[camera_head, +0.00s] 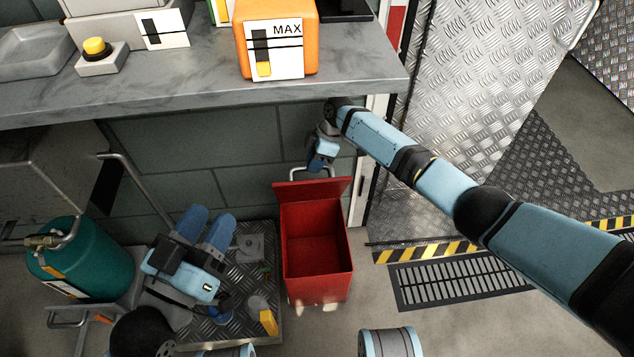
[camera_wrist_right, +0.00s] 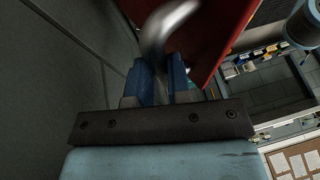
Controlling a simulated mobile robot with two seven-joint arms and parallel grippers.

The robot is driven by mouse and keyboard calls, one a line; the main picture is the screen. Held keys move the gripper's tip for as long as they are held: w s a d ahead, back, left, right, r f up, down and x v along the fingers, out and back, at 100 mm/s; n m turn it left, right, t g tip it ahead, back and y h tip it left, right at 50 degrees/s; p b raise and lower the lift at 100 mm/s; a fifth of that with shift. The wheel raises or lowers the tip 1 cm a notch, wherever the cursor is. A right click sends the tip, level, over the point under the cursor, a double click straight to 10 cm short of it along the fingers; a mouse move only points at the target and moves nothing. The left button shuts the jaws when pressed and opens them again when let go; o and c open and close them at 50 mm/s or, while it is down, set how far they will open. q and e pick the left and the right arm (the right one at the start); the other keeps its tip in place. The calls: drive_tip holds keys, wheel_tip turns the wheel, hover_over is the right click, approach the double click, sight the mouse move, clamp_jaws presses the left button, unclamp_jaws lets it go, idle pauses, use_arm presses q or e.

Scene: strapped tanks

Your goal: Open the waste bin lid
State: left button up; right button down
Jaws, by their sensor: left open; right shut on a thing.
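The red waste bin (camera_head: 318,288) stands on the floor below the counter, and I see into its empty-looking inside. Its red lid (camera_head: 312,190) is raised and tilted up at the back of the bin. The lid's metal handle (camera_head: 297,172) sticks up from the lid's edge. My right gripper (camera_head: 316,166) is shut on this handle. In the right wrist view, the fingers (camera_wrist_right: 163,85) close around the curved handle (camera_wrist_right: 168,25), with the red lid (camera_wrist_right: 205,35) beside it. My left gripper (camera_head: 205,228) is open and empty, left of the bin above the metal tray.
The grey counter (camera_head: 190,88) overhangs the bin area and carries an orange container (camera_head: 331,35) and a yellow button (camera_head: 96,47). A teal tank (camera_head: 92,262) stands at left. A floor grate (camera_head: 455,282) lies right of the bin.

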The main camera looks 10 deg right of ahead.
use_arm(q)
drive_tip(key=shift+d+f+g+b, duration=0.1)
drive_tip(key=shift+f+g+b, duration=0.4)
drive_tip(key=shift+f, duration=0.6)
use_arm(e)
drive_tip(key=shift+w+d+f, duration=0.1)
drive_tip(key=shift+w+f, duration=0.1)
drive_tip(key=shift+w, duration=0.25)
drive_tip(key=shift+w+d+f, duration=0.1)
drive_tip(key=shift+w+f, duration=0.1)
drive_tip(key=shift+w, duration=0.2)
drive_tip(key=c, duration=1.5)
unclamp_jaws()
drive_tip(key=o, duration=0.4)
drive_tip(key=shift+f, duration=0.2)
drive_tip(key=shift+c, duration=0.2)
drive_tip(key=shift+o, duration=0.4)
drive_tip(key=shift+w+a, duration=0.1)
drive_tip(key=shift+w, duration=0.05)
use_arm(q)
drive_tip(key=r+p, duration=0.1)
drive_tip(key=r, duration=0.1)
drive_tip(key=r+t+p, duration=0.1)
drive_tip(key=p, duration=0.1)
drive_tip(key=shift+a+r+t, duration=0.2)
drive_tip(key=shift+r+t, duration=0.1)
drive_tip(key=shift+r, duration=0.1)
use_arm(e)
drive_tip(key=v, duration=0.8)
drive_tip(key=shift+a, duration=0.15)
